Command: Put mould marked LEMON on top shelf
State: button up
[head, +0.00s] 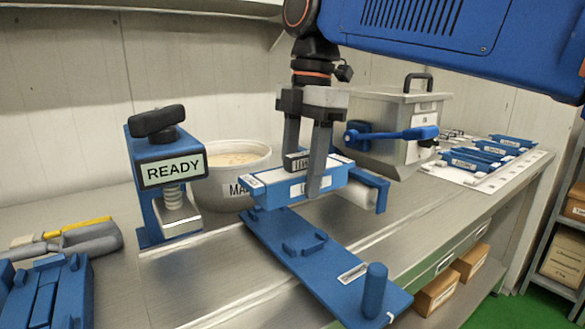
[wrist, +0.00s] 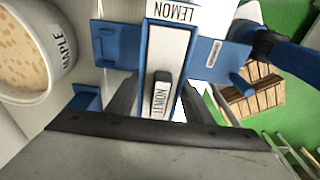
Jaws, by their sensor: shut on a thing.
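The mould marked LEMON (wrist: 172,12) is a long blue block with white labels; the wrist view reads LEMON on its end and on the part between my fingers. In the head view the mould (head: 270,190) is level, at the back end of a blue jig plate (head: 325,262). My gripper (head: 304,172) is shut on its raised middle grip from above. I cannot tell whether the mould touches the jig. A shelf edge (head: 205,10) shows at the top left, and its upper face is out of view.
A READY-marked blue press (head: 160,180) and a white tub (head: 228,165) stand left of the mould. A steel box (head: 395,125) is behind. Several blue moulds (head: 470,160) lie on a white mat at right. A rack (head: 560,235) stands far right. Tools lie at left.

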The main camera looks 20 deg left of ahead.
jog(key=s+d, duration=0.6)
jog(key=d, duration=0.1)
jog(key=shift+s+d, duration=0.15)
jog(key=shift+d, duration=0.05)
dwell(0.3)
dwell(0.4)
jog(key=shift+s+d, duration=1.3)
jog(key=shift+d, duration=0.2)
jog(key=s+d, duration=0.5)
jog(key=d, duration=0.1)
jog(key=shift+s+d, duration=0.4)
